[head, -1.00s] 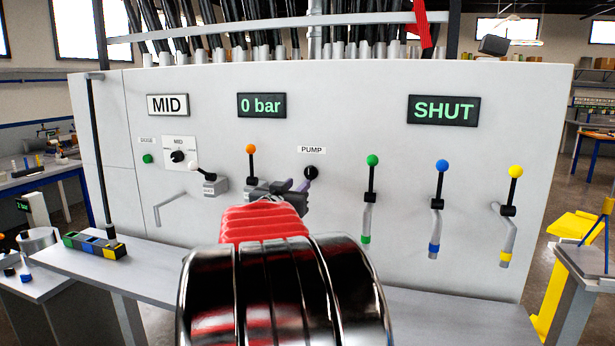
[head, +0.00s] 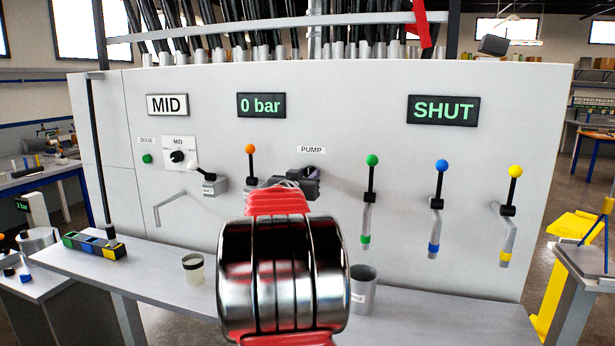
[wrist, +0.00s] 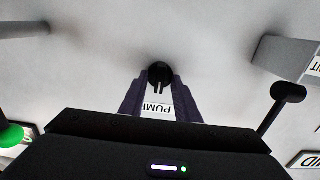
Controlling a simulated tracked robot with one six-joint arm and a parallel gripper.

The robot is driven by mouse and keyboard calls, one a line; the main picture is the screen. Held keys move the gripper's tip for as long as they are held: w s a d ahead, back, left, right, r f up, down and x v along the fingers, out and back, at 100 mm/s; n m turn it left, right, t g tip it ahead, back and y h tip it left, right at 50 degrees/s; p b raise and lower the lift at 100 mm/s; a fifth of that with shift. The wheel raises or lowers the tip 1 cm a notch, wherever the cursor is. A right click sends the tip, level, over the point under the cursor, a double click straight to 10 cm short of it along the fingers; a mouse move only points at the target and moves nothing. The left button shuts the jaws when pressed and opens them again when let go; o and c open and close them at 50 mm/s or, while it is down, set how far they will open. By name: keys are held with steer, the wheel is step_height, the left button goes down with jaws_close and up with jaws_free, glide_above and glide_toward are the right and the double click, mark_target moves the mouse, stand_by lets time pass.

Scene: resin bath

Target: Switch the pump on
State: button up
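The pump knob is a small round black knob (wrist: 160,72) on the pale panel. In the wrist view it shows between my fingertips, with the PUMP label (wrist: 157,108) upside down behind the gap. In the head view the label (head: 311,150) sits above the knob, which my gripper (head: 306,178) mostly hides. My gripper (wrist: 160,84) is open, its two dark fingers apart, one on each side of the knob. I cannot tell whether they touch it. The pressure display (head: 261,105) reads 0 bar.
An orange-tipped lever (head: 250,150) stands left of my gripper. Green (head: 372,161), blue (head: 441,166) and yellow (head: 515,172) levers stand to the right. A pale jar (head: 193,269) and a grey cup (head: 363,290) stand on the shelf below. The other display (head: 443,109) reads SHUT.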

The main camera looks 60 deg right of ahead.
jaws_close()
stand_by(0.3)
steer(key=shift+m, duration=0.4)
steer(key=m, duration=0.5)
steer(key=shift+s, duration=0.1)
steer(key=m, duration=0.6)
steer(key=shift+f, duration=0.2)
steer(key=shift+s, duration=0.1)
stand_by(0.5)
jaws_free()
steer(key=shift+r, duration=0.1)
